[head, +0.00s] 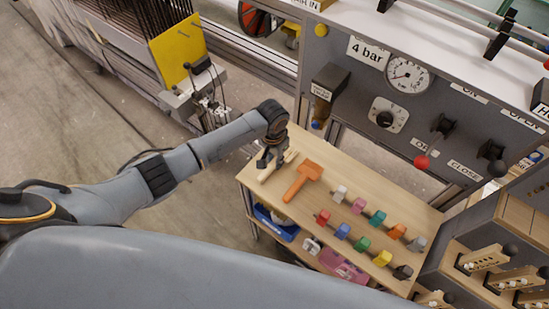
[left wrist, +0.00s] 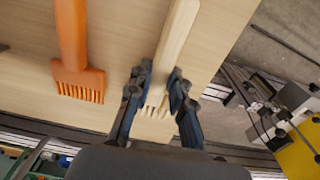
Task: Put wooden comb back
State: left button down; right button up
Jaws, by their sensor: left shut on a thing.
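The wooden comb (left wrist: 177,40) is pale, with a long handle and short teeth at one end. In the left wrist view its toothed end lies between the fingers of my left gripper (left wrist: 157,90), which is shut on it. I cannot tell if the comb touches the tabletop. My right gripper is not in view.
An orange comb (head: 303,179) lies close beside on the wooden table (head: 318,162). Several coloured small pieces stand in rows to its right. A grey panel with a gauge (head: 408,76) and knobs rises behind. A blue bin (head: 275,223) sits below the table's front edge.

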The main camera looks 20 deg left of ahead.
pick_arm(q)
jog(key=shift+f, duration=0.15)
jog(key=c, duration=0.7)
grip_release()
jog(key=s+r+p, duration=0.1)
jog(key=r+p, duration=0.2)
jog(key=p, duration=0.1)
jog(key=s+r+p, duration=0.1)
jog(key=r+p, duration=0.2)
jog(key=p, duration=0.1)
jog(key=s+a+r+p, duration=0.1)
jog(key=r+p, duration=0.2)
jog(key=p, duration=0.1)
dwell(0.5)
jog(key=shift+w, duration=0.1)
